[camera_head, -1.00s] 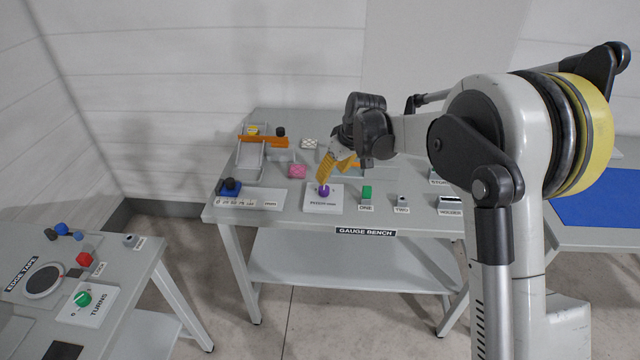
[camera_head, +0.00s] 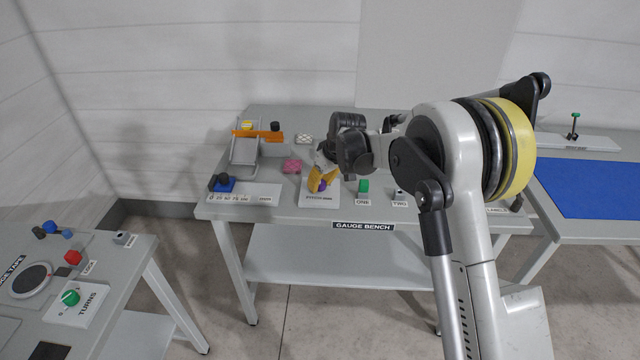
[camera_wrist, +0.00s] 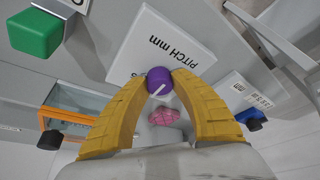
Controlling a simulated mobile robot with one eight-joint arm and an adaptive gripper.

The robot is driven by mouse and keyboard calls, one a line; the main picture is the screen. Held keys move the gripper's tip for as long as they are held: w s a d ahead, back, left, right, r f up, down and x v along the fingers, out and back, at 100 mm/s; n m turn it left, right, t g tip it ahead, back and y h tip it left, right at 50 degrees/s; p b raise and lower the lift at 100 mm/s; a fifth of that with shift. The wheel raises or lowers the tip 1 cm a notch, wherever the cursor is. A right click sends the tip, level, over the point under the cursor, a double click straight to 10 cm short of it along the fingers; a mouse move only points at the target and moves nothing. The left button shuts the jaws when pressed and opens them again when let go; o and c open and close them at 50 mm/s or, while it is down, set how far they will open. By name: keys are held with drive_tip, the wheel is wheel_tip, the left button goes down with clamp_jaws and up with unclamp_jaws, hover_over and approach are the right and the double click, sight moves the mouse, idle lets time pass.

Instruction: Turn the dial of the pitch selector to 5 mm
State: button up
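The pitch selector is a white plate (camera_wrist: 172,40) marked "PITCH mm" with a round purple dial (camera_wrist: 159,81) on it; the dial has a white pointer line. The plate also shows on the gauge bench in the head view (camera_head: 318,203). My gripper (camera_wrist: 162,80) has its two yellow fingers on opposite sides of the dial, with the tips against it. In the head view my gripper (camera_head: 322,184) comes down over the plate and covers part of the dial. The scale numbers are mostly hidden, so I cannot read the dial's setting.
A green block (camera_head: 363,186) stands right of the plate by the "ONE" label. A pink block (camera_head: 292,166) lies behind it. A blue base with a dark knob (camera_head: 222,183) is at the bench's left.

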clamp_jaws()
drive_tip(key=shift+m, duration=0.4)
drive_tip(key=m+h+p, duration=0.1)
drive_tip(key=m+h, duration=0.1)
drive_tip(key=m, duration=0.2)
drive_tip(key=shift+s+t, duration=0.1)
drive_tip(key=shift+t, duration=0.3)
drive_tip(key=shift+m+h, duration=0.7)
drive_tip(key=shift+m, duration=1.3)
drive_tip(key=o, duration=0.9)
unclamp_jaws()
